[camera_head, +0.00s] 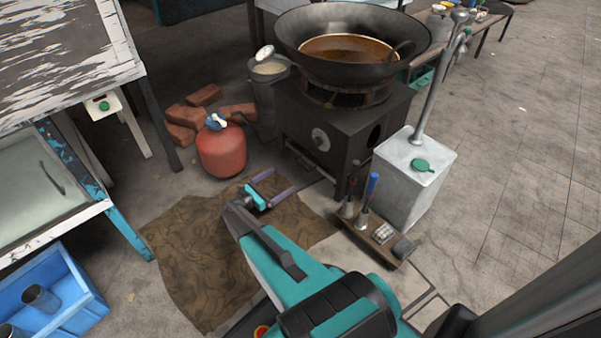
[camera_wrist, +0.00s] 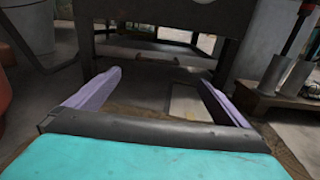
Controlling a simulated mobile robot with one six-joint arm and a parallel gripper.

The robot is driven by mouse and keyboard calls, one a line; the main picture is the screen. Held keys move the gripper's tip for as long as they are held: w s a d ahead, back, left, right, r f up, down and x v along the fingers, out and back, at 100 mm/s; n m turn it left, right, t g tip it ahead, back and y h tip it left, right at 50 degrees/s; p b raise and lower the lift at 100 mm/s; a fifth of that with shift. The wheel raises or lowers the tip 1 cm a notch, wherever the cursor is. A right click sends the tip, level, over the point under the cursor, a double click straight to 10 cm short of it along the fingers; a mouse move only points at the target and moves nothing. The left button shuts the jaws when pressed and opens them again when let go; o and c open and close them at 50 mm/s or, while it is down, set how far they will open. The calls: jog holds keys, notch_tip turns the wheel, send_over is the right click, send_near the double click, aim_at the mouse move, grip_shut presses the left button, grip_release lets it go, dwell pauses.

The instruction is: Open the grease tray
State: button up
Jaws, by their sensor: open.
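The dark square stove (camera_head: 345,125) stands at upper centre in the head view, and its dark front panel (camera_wrist: 165,20) and right leg (camera_wrist: 228,55) show in the wrist view. I cannot clearly make out a grease tray. A dark flat surface (camera_wrist: 150,76) lies low under the stove front, with a thin bar (camera_wrist: 150,48) across behind it; I cannot tell if either belongs to the tray. My gripper (camera_head: 284,179) is open and empty, low in front of the stove. Its two purple fingers point toward the stove's underside (camera_wrist: 160,77).
A red gas cylinder (camera_head: 222,150) and bricks (camera_head: 184,122) stand left of the stove. A wok (camera_head: 285,30) with brown liquid sits on top. A low rack with tools (camera_head: 368,235) and a grey metal box (camera_head: 412,180) stand to the right. A brown mat (camera_head: 195,250) lies below my arm.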

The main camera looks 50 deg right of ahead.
aim_at(301, 165)
jog(key=shift+w+d, duration=0.2)
jog(key=shift+w, duration=0.05)
jog(key=shift+d, duration=0.15)
jog(key=shift+s+d+b, duration=0.15)
jog(key=shift+d+b, duration=0.7)
jog(key=shift+d, duration=1.4)
jog(key=shift+s+d+b, duration=0.2)
jog(key=shift+d+b, duration=0.65)
jog(key=shift+d, duration=1.4)
jog(key=shift+s+d+b, duration=0.15)
jog(key=shift+d+b, duration=0.7)
jog(key=shift+d, duration=1.4)
jog(key=c, duration=1.3)
jog(key=shift+a, duration=0.2)
jog(key=shift+c, duration=0.4)
jog(key=shift+s+d, duration=0.1)
